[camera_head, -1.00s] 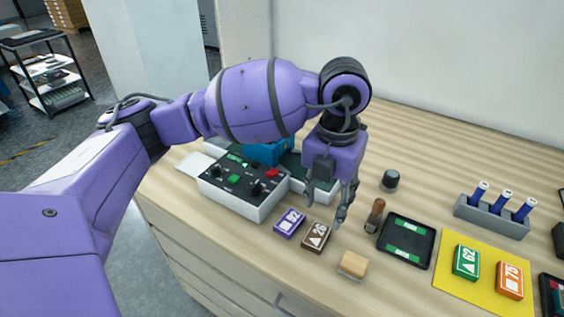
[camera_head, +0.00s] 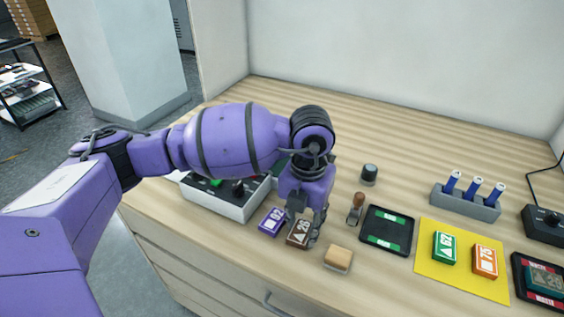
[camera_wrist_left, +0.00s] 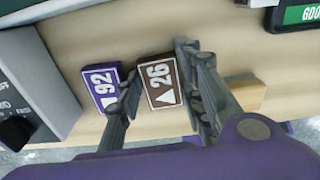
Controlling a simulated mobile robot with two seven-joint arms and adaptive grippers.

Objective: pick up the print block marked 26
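The brown print block marked 26 (camera_head: 298,238) lies on the wooden table, with a white triangle on its face. It also shows in the left wrist view (camera_wrist_left: 160,82). My left gripper (camera_head: 306,217) is low over it with fingers pointing down. In the left wrist view its open fingers (camera_wrist_left: 162,92) stand on either side of the brown block. I cannot tell whether they touch it. A purple print block marked 92 (camera_head: 271,221) lies just left of it, close to the left finger. My right gripper is not in view.
A wooden-topped block (camera_head: 338,259) lies close right of the gripper. A grey-white control box (camera_head: 225,205) stands to the left. Farther right are a small wooden-handled stamp (camera_head: 356,208), a black tray (camera_head: 386,231) and a yellow mat (camera_head: 463,277) bearing green and orange blocks.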

